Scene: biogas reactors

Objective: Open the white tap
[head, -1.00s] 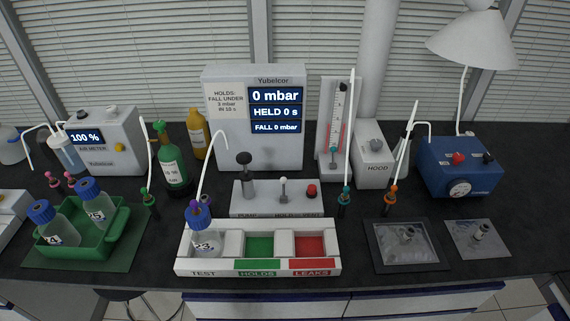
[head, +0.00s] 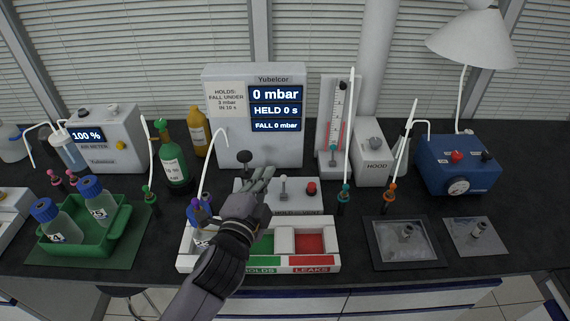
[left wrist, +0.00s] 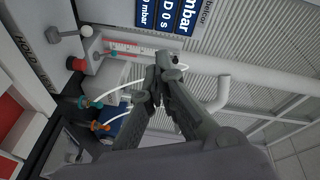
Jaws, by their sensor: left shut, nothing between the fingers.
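The white tap (head: 283,187) is a small pale-knobbed lever standing upright on the white block (head: 310,202), between the black-knobbed pump (head: 243,157) and a red button (head: 311,188). My left gripper (head: 263,179) reaches in from below, with its fingertips just left of the tap in the picture and over the block. It is shut and empty. Whether it touches the tap or the pump cannot be told. In the left wrist view the shut fingers (left wrist: 168,65) fill the middle, and the red button (left wrist: 75,63) shows at the left. My right gripper is not in view.
The white test tray (head: 333,222) lies in front of the block, under my left arm, with a blue-capped bottle partly hidden in it. The display box (head: 235,125) behind reads 0 mbar. Upright tubes stand left and right of the block.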

